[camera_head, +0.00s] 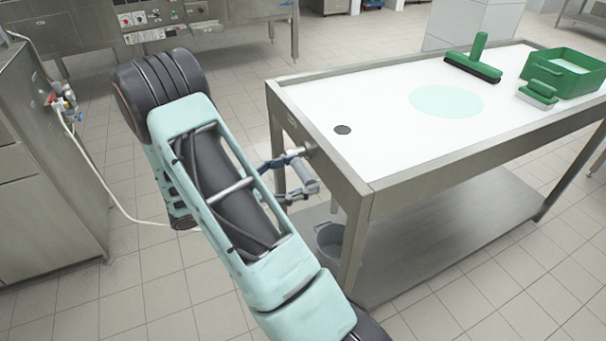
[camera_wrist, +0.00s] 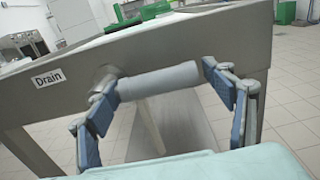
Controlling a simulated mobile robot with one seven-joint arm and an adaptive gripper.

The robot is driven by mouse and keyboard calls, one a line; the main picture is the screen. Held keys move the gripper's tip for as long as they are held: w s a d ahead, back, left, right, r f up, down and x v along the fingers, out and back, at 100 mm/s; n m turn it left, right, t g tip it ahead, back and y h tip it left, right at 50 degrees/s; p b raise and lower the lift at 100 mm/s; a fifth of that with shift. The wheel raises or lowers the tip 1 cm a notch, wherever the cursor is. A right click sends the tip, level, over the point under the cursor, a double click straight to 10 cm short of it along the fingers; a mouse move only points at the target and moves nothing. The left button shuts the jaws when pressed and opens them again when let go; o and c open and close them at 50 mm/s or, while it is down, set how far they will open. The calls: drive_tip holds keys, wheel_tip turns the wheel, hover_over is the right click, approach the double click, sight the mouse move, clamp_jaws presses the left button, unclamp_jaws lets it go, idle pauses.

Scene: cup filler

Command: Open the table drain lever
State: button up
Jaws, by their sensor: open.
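The drain lever (camera_wrist: 160,81) is a grey cylindrical handle on a metal stub at the table's end, right of a white "Drain" label (camera_wrist: 48,78). In the wrist view it lies nearly level across the picture. My gripper (camera_wrist: 163,98) is open, with one blue-padded finger near the lever's mounted end and the other beyond its free end. The lever shows between the fingers; whether either finger touches it, I cannot tell. In the head view my gripper (camera_head: 298,173) is at the table's left end, and my arm hides part of it.
The steel table (camera_head: 362,188) has a white top with a dark drain hole (camera_head: 342,129). A green squeegee (camera_head: 474,62), a brush (camera_head: 538,94) and a green bin (camera_head: 566,72) stand at its far end. A grey bucket (camera_head: 330,240) is underneath. A steel cabinet (camera_head: 45,170) stands left.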

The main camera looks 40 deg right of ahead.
drive_tip(key=shift+s+d, duration=0.1)
drive_tip(key=shift+d, duration=0.35)
drive_tip(key=shift+c, duration=0.3)
drive_tip(key=c, duration=1.7)
drive_tip(key=shift+o, duration=0.2)
drive_tip(key=shift+f, duration=0.1)
